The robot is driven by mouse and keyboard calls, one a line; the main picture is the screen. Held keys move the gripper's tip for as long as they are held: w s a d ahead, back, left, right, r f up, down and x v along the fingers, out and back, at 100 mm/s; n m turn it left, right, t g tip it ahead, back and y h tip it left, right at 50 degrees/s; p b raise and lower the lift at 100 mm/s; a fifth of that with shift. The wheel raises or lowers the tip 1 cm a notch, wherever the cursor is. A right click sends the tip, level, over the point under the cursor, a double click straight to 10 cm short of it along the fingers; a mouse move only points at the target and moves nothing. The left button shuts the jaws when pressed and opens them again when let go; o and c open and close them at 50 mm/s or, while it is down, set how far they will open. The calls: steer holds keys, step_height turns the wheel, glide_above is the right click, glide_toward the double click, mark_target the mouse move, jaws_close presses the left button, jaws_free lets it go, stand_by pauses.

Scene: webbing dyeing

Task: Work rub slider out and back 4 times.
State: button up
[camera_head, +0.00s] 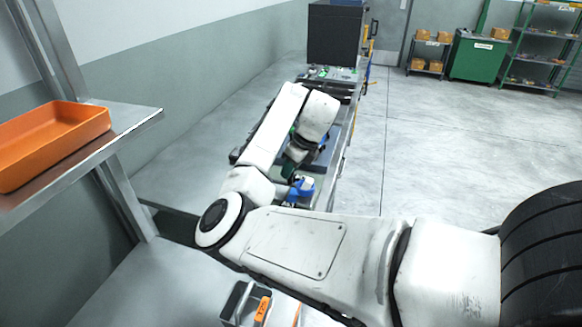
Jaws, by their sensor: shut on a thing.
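My white arm reaches from the right and bends over the long bench. My gripper (292,166), dark with a green part, points down at the bench beyond my elbow. It is small in view and partly hidden by my arm. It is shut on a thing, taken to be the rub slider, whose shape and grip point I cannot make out. A blue and white part (301,189) shows just below the gripper, and a blue surface (325,153) lies to its right. How far out the slider stands cannot be told.
An orange tray (55,140) sits on a metal shelf (125,117) at left. A grey caddy with orange-handled items (246,303) is at the bottom. A black box (335,35) stands at the bench's far end. A green cabinet (478,57) and shelves stand far right. The floor between is clear.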

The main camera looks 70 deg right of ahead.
jaws_close()
steer(key=w, duration=0.7)
steer(key=w+a, duration=0.1)
steer(key=w, duration=0.3)
steer(key=shift+w, duration=0.25)
steer(key=o, duration=0.7)
jaws_free()
steer(key=shift+w, duration=0.1)
steer(key=shift+o, duration=1)
steer(key=b+v, duration=0.1)
steer(key=v, duration=1)
